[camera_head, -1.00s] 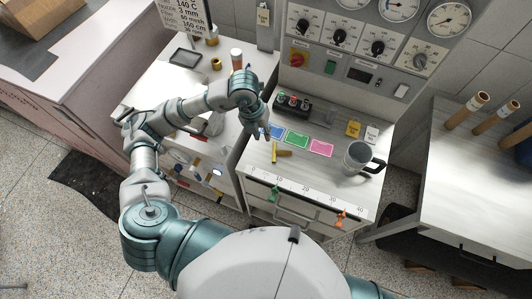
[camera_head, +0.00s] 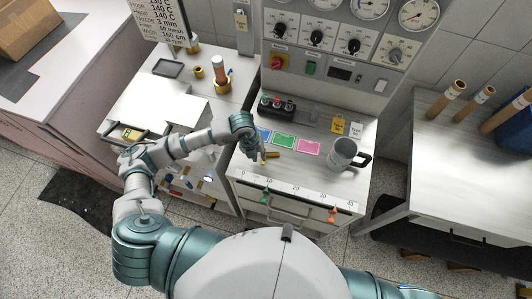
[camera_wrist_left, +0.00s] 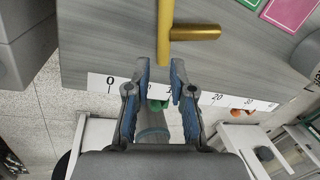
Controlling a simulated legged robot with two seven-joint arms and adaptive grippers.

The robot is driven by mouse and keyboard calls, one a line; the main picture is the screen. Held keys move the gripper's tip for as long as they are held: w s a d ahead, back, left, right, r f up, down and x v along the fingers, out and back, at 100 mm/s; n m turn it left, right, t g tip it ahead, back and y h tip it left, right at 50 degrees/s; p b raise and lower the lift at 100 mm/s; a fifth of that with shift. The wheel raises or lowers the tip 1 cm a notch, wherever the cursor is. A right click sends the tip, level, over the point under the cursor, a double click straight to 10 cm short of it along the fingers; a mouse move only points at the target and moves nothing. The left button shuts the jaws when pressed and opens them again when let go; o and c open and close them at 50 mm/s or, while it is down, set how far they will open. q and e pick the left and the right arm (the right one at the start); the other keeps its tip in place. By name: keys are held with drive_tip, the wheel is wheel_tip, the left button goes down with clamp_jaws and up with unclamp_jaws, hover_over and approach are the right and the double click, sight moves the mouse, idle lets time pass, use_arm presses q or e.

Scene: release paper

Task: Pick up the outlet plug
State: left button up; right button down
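The outlet plug (camera_head: 273,154) is a small brass-coloured T-shaped piece lying on the grey-white bench top, left of the mug. In the left wrist view the plug (camera_wrist_left: 196,33) shows its long bar and a side stem pointing right. My left gripper (camera_head: 257,158) is low over the bench at the plug's left end. In the left wrist view my left gripper (camera_wrist_left: 160,64) is open, and the lower end of the long bar shows between its fingertips, with gaps visible. I cannot tell whether they touch. My right gripper is out of view.
Blue, green (camera_head: 283,142) and pink (camera_head: 308,146) cards lie behind the plug. A metal mug (camera_head: 342,154) stands to the right. A black button box (camera_head: 277,106) stands at the back. A numbered scale (camera_head: 290,188) runs along the bench's front edge.

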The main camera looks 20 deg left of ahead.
sight(261, 161)
use_arm(q)
drive_tip(key=f, duration=0.2)
drive_tip(key=d+f, duration=0.1)
drive_tip(key=shift+w+d+f, duration=0.1)
drive_tip(key=shift+w+f, duration=0.05)
drive_tip(key=shift+w, duration=0.1)
clamp_jaws()
